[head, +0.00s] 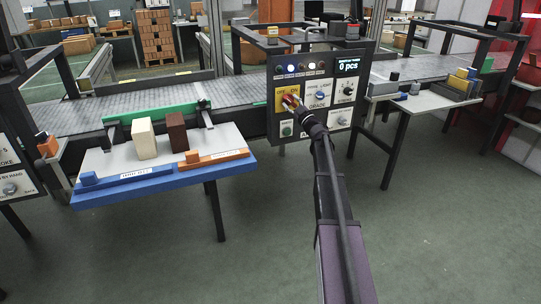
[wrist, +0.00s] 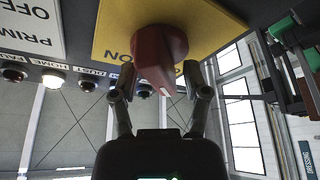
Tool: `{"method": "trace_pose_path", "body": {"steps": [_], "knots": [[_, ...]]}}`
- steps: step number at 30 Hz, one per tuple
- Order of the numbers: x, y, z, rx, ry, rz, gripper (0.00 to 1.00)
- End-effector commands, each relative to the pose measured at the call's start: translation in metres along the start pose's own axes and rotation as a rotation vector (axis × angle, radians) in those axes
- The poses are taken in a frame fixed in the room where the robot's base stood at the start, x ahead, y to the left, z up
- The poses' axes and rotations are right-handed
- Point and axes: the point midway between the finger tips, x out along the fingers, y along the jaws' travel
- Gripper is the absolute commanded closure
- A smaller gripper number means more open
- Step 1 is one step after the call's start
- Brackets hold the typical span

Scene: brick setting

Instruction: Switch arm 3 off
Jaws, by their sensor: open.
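The control panel (head: 318,88) stands at the middle of the head view, on the near side of the conveyor. Its yellow plate (wrist: 112,22) carries a red switch handle (wrist: 160,52), seen from close by in the wrist view, where the picture is upside down. The word ON is readable beside the handle; no "arm 3" label is readable. My gripper (wrist: 159,85) is open, with one finger on each side of the handle's lower end; contact cannot be told. In the head view my gripper (head: 297,108) covers much of the yellow plate.
The panel also has a grade knob (head: 321,97), a stroke knob (head: 347,88), a row of lamps and a "0 pcs" display (head: 348,66). At left, a blue-edged table (head: 160,184) holds a cream block (head: 144,139) and a brown block (head: 177,132). The floor at right is clear.

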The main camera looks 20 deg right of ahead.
Motion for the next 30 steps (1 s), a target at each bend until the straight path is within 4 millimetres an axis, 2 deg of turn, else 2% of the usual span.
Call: {"method": "trace_pose_path", "body": {"steps": [15,30], "knots": [[-0.0002,-0.0008,-0.0008,0.505,0.0,0.208,0.4],[-0.0001,0.0012,-0.0012,0.921,0.0,0.382,0.4]]}}
